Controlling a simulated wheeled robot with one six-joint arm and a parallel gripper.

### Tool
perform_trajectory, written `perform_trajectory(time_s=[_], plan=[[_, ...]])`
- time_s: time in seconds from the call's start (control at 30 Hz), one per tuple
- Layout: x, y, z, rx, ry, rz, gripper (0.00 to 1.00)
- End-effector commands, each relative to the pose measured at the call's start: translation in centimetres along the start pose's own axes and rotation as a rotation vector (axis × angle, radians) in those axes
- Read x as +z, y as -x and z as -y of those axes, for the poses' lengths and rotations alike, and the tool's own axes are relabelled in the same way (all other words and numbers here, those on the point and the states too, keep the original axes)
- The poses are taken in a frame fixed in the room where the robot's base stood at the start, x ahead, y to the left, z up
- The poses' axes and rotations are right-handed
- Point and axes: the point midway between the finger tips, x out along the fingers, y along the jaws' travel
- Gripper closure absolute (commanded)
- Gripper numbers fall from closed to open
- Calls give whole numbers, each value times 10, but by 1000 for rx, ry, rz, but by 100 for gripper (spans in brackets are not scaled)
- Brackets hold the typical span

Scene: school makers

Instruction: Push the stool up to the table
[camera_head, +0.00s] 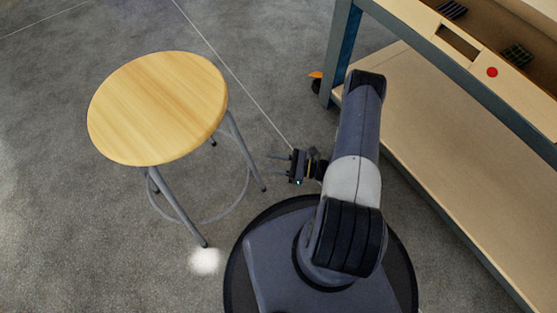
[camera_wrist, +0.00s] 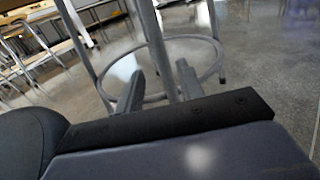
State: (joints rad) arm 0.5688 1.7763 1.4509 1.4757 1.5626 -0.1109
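The stool (camera_head: 158,105) has a round light-wood seat, grey metal legs and a foot ring. It stands upright on the floor at the left of the head view. Its legs and foot ring (camera_wrist: 208,77) show close ahead in the wrist view. My gripper (camera_head: 276,167) is low, to the right of the stool, with its two fingers pointing at the stool's legs. The fingers (camera_wrist: 160,82) are apart with nothing held between them. I cannot tell if they touch a leg. The table (camera_head: 343,50), with a blue-grey frame and wooden lower shelf, stands at the right.
A wheel with an orange part (camera_head: 316,84) is at the table's near leg. A red button (camera_head: 492,72) is on the table's wooden front. More tables and chairs (camera_wrist: 32,50) stand far off in the wrist view.

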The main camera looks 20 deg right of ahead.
Motion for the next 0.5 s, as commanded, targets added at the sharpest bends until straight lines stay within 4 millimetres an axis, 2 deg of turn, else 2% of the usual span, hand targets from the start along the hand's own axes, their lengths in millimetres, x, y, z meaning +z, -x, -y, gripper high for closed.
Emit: perform_trajectory(time_s=[0.13, 0.23, 0.5], plan=[[0, 0, 0, 0, 0, 0, 64], [0, 0, 0, 0, 0, 0, 55], [-1, -11, 0, 3, 0, 0, 55]])
